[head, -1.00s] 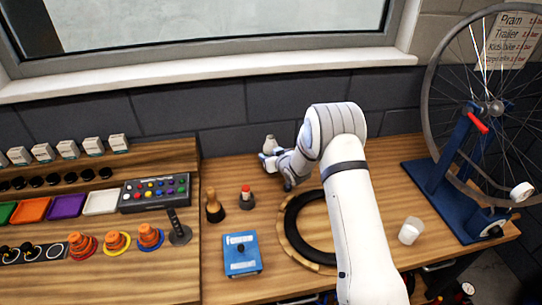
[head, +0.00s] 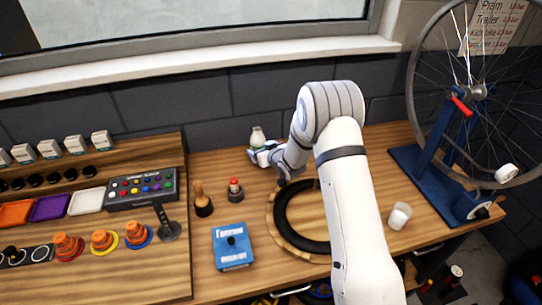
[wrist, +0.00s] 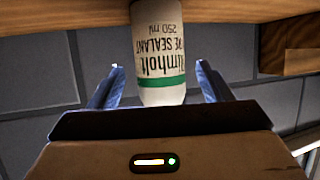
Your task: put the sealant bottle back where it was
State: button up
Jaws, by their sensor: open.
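The sealant bottle (head: 257,137), white with a green band, stands upright at the back of the bench near the wall. In the wrist view the bottle (wrist: 160,50) appears upside down, its label facing the camera and one end cut off by the frame. My gripper (wrist: 159,78) is open, with one finger on each side of the bottle and a visible gap on both sides. In the head view my gripper (head: 264,156) is at the bottle, and hides its lower part.
A red-topped item (head: 235,190) and a wooden-handled tool (head: 202,200) stand left of my gripper. A black ring (head: 290,225) lies on the bench beneath my arm. A blue box (head: 232,246), white cup (head: 399,216) and wheel stand (head: 430,190) are farther off.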

jog(key=s+d+r+m+g+h+b, duration=0.25)
jog(key=s+d+r+h, duration=0.35)
jog(key=s+d+r, duration=1.05)
jog(key=s+d+r+m+g, duration=0.2)
jog(key=s, duration=1.2)
jog(key=s+d+r+m+g+h, duration=0.1)
jog(key=s+d+r+g, duration=0.1)
jog(key=s, duration=1.2)
jog(key=shift+r+m+g+p, duration=0.35)
jog(key=shift+g+p, duration=0.1)
jog(key=shift+g, duration=0.3)
jog(key=shift+c, duration=0.4)
